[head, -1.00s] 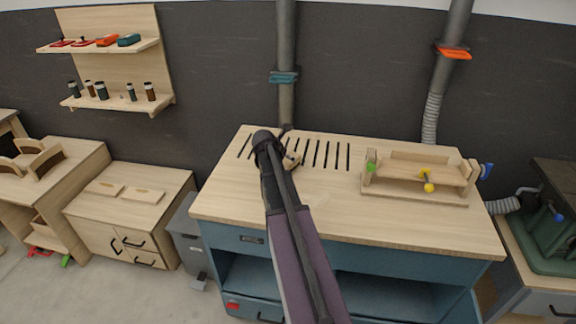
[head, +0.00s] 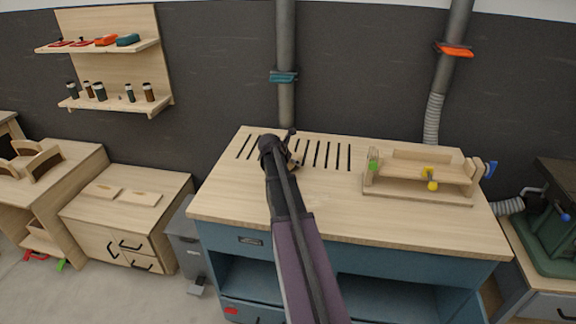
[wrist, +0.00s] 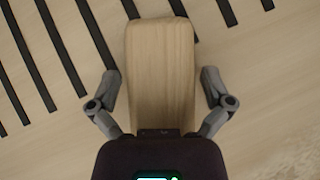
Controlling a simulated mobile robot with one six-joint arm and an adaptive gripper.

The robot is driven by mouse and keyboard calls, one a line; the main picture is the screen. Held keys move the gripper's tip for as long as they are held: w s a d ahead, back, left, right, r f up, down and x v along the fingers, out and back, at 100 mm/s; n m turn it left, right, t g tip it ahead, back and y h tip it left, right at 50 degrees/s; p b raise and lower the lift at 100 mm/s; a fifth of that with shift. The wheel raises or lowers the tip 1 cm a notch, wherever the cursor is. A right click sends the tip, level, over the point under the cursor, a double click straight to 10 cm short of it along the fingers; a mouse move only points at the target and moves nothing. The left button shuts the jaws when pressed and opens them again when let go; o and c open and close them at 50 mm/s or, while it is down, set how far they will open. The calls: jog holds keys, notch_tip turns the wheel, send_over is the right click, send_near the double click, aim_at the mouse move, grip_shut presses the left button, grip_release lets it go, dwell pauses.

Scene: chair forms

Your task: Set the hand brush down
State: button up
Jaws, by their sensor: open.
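The hand brush (wrist: 160,65) shows in the wrist view as a pale wooden block, seen from above. It lies over the slotted part of the bench top (head: 360,215). My gripper (wrist: 160,78) is open around it, one finger on each side, with a visible gap between each finger and the wood. The near end of the brush is hidden under the gripper body, and its bristles do not show. In the head view my gripper (head: 287,143) is at the slots, and my arm hides most of the brush.
A wooden jig with green and yellow knobs (head: 418,180) stands on the right of the bench. Dark slots (head: 325,155) run along the back. The front of the bench top is clear. A grey duct (head: 285,95) rises behind the bench.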

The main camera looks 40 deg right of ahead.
jog(key=c, duration=1.1)
jog(key=shift+c, duration=0.2)
jog(key=shift+r, duration=0.2)
notch_tip(320, 180, up, 3)
jog(key=p, duration=0.3)
jog(key=shift+f, duration=0.1)
jog(key=s+a, duration=0.2)
jog(key=s, duration=0.2)
jog(key=s+a+r+p, duration=0.1)
jog(key=s+a, duration=0.2)
jog(key=s, duration=0.2)
jog(key=s+a+r+p, duration=0.1)
jog(key=s+a, duration=0.2)
jog(key=s, duration=0.1)
jog(key=shift+s+a, duration=0.25)
jog(key=shift+s, duration=0.1)
jog(key=shift+f, duration=0.1)
